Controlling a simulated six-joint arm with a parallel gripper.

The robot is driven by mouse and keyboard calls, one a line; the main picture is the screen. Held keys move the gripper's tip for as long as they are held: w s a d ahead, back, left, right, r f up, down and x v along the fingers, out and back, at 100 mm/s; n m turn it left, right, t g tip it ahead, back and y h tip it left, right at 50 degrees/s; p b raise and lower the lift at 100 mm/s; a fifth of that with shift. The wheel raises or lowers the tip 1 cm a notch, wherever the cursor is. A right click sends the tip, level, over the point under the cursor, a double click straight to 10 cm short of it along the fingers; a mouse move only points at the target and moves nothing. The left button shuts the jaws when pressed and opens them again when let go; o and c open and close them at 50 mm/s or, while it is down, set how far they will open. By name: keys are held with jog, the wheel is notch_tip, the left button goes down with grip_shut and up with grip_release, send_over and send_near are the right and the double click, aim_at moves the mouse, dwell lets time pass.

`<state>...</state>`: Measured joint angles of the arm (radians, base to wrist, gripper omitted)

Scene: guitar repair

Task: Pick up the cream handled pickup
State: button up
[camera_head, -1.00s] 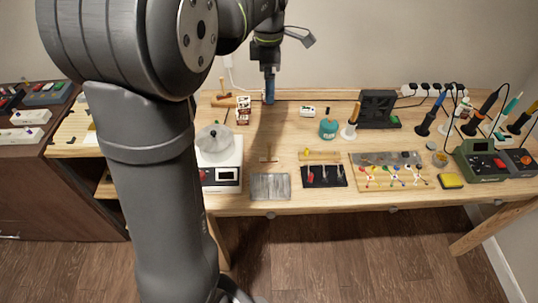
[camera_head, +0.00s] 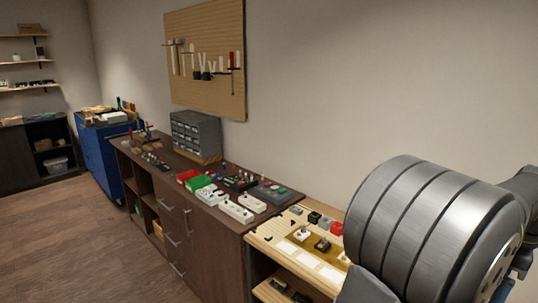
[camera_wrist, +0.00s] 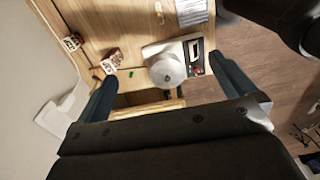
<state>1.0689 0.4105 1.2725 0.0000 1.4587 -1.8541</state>
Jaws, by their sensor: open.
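In the head view, several small pickup-like parts sit on the light wooden bench at the lower right. I cannot tell which one is the cream handled pickup. In the wrist view, my gripper (camera_wrist: 165,68) is open, with its two dark blue fingers wide apart and nothing held between them. It is above the edge of a wooden table. My gripper is outside the head view.
In the head view, a dark cabinet (camera_head: 180,225) carries white boxes (camera_head: 236,211), coloured trays and a grey drawer unit (camera_head: 196,135). My arm covers the lower right.

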jog(key=c, duration=1.3)
jog(key=shift+o, duration=0.2)
jog(key=f+m, duration=0.8)
jog(key=m, duration=0.1)
jog(key=f+m, duration=0.8)
jog(key=m, duration=0.1)
jog(key=f+m, duration=0.8)
jog(key=m, duration=0.1)
jog(key=shift+d+f, duration=0.2)
jog(key=shift+a+f, duration=0.2)
jog(key=shift+f, duration=2.45)
